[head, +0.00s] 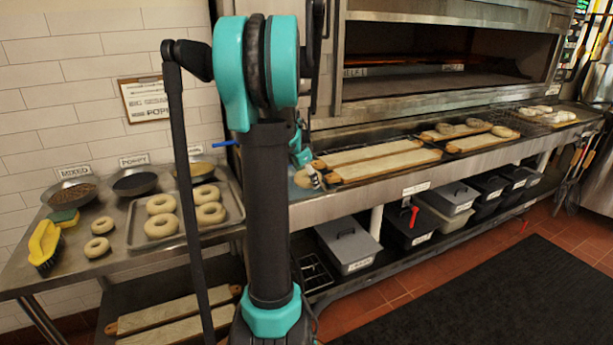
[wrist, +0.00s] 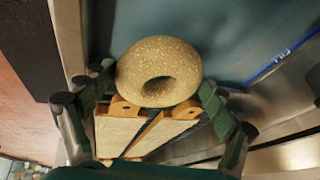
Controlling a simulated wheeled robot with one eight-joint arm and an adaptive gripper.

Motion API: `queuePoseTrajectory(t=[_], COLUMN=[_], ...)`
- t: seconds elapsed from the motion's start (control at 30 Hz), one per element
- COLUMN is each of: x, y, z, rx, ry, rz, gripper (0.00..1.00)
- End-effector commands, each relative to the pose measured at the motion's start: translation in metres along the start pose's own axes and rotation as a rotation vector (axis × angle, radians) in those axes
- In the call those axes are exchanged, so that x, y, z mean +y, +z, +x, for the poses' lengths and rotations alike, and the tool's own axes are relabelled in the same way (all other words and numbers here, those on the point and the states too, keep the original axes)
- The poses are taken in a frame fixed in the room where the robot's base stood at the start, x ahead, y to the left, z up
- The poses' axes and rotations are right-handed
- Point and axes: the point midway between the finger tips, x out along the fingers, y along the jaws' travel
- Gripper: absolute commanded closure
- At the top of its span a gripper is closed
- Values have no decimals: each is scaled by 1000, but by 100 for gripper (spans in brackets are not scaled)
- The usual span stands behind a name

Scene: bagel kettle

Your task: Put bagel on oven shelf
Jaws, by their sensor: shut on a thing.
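My gripper is shut on a seeded, tan bagel (wrist: 150,62); the fingers (wrist: 157,80) press on its two sides in the wrist view.
Two long wooden boards (head: 385,165) lie on the steel counter; farther boards carry several bagels (head: 480,125). A tray of pale bagels (head: 140,235) sits on the left table. Blue-grey water (wrist: 225,35) with a blue fill line shows behind the held bagel.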

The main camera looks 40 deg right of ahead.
Motion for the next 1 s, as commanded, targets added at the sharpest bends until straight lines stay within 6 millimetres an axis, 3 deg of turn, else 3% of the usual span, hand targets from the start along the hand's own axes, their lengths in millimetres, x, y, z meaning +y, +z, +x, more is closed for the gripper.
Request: queuePoseTrajectory(t=[0.37, 0.4, 0.47, 0.83, 1.0], x=[2, 2, 2, 1, -1], y=[3, 3, 3, 2, -2], z=[7, 7, 7, 6, -8], rx=[0, 0, 0, 0, 0], ry=[0, 0, 0, 0, 0], rz=[0, 0, 0, 0, 0], gripper=[44, 8, 1, 0, 0])
